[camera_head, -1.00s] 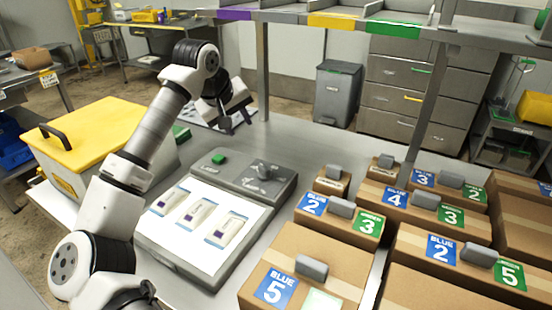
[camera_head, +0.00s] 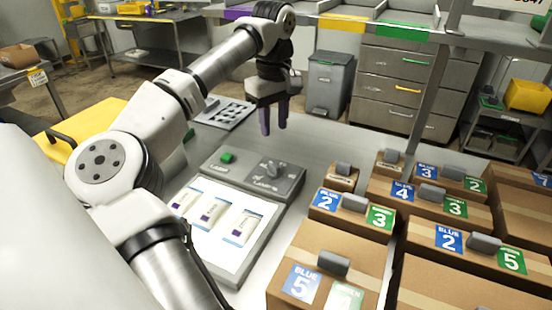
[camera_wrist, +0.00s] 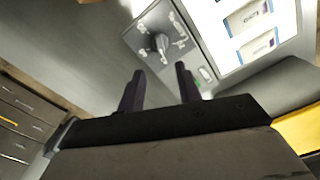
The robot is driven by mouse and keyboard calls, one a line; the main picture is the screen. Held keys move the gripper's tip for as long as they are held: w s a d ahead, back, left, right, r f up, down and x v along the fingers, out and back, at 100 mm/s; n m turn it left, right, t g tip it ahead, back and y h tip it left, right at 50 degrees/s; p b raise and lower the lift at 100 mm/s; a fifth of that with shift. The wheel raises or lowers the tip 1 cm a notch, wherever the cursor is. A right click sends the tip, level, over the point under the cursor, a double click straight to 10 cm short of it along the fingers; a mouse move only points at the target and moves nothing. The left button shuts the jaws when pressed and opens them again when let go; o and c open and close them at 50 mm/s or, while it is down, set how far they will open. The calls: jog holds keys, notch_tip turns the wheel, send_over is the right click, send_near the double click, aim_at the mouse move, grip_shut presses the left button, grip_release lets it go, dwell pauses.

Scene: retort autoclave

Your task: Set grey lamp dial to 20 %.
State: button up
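The grey lamp dial (camera_head: 272,169) sits on the grey control panel at the back of the lit lamp box (camera_head: 262,240). Its setting is too small to read. It also shows in the wrist view (camera_wrist: 160,43), beyond my fingertips. My gripper (camera_head: 273,122) points down above the table, behind the panel and over the dial in the head view, apart from it. Its two dark fingers are spread with nothing between them, as the wrist view (camera_wrist: 160,78) also shows. A green button (camera_head: 227,157) is left of the dial.
Several white packets (camera_head: 213,211) lie on the lit surface. Cardboard boxes (camera_head: 335,252) with blue and green number labels crowd the right. A shelf (camera_head: 340,22) runs above the table's back edge. Bare table lies behind the panel.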

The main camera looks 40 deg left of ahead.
aim_at(274, 165)
notch_tip(274, 165, down, 11)
jog(key=shift+f+p, duration=0.1)
jog(key=shift+p, duration=0.7)
grip_shut()
